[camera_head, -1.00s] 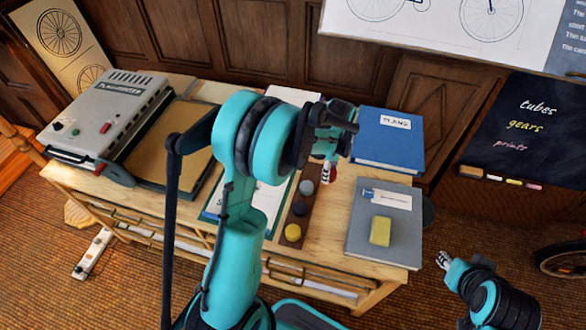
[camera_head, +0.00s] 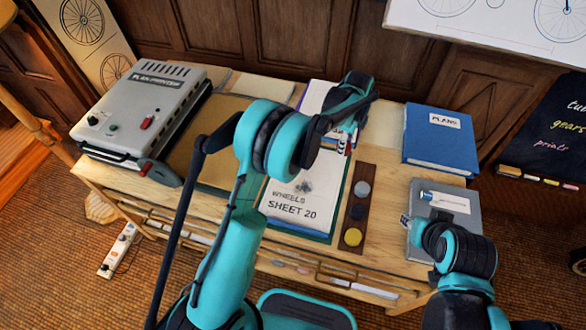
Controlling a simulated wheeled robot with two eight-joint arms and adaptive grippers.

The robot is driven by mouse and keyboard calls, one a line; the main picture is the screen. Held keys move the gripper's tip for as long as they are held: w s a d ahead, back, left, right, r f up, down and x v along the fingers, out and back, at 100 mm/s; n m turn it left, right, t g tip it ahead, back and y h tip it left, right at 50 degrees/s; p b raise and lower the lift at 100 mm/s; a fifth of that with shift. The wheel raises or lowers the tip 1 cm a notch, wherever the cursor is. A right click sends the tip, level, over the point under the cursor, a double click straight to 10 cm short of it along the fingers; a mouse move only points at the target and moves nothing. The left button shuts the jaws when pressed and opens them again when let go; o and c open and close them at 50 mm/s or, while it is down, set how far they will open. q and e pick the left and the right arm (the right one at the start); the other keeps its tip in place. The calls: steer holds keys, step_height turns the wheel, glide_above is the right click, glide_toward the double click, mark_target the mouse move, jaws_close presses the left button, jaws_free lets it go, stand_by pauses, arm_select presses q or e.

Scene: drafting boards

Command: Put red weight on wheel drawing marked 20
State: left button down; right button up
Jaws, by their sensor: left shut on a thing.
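The wheel drawing marked "WHEELS SHEET 20" (camera_head: 290,212) is a white sheet on a green-edged board in the middle of the desk, partly covered by my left arm. My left gripper (camera_head: 344,143) is past the sheet's far right side, above the desk. It is shut on a small red thing, seemingly the red weight (camera_head: 341,150), mostly hidden by the fingers. My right gripper (camera_head: 406,222) is over the left edge of the grey book; its jaw opening is too small to make out.
A blue "PLANS" book (camera_head: 440,145) and a grey book (camera_head: 462,192) lie at right. A grey plan printer (camera_head: 140,110) stands at left.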

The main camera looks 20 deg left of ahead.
arm_select(q)
steer(key=a+f+b, duration=0.1)
steer(key=a+f, duration=0.1)
steer(key=a, duration=0.1)
steer(key=a+f+b, duration=0.1)
steer(key=a+f, duration=0.1)
steer(key=a, duration=0.2)
steer(key=a+f+b, duration=0.1)
steer(key=a+f, duration=0.1)
steer(key=a, duration=0.1)
steer(key=shift+w+a+f, duration=0.25)
steer(key=shift+w, duration=0.15)
steer(key=shift+f+b, duration=0.75)
steer(key=shift+f, duration=1.2)
steer(key=shift+f, duration=0.25)
steer(key=c, duration=0.8)
jaws_free()
steer(key=shift+c, duration=0.2)
steer(key=shift+r, duration=0.1)
steer(key=shift+r, duration=0.1)
